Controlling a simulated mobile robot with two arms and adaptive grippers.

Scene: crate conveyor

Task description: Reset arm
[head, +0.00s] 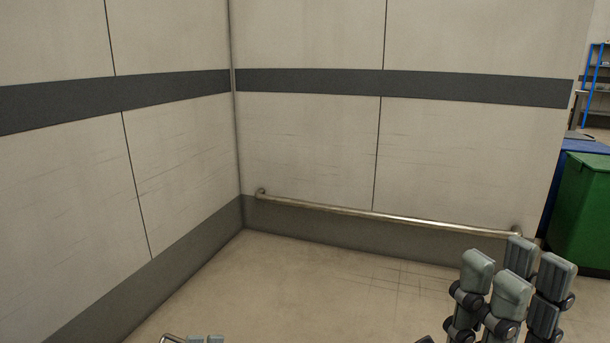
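My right gripper (517,274) is at the bottom right of the head view. Its grey-padded fingers point up, with a gap between them, and it holds nothing that I can see. It looks open.
Pale panelled walls (310,140) with a dark band meet in a corner. A metal rail (385,216) runs low along the back wall. A green bin (585,215) and a blue bin (587,146) stand at the right. The visible floor (300,280) is bare.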

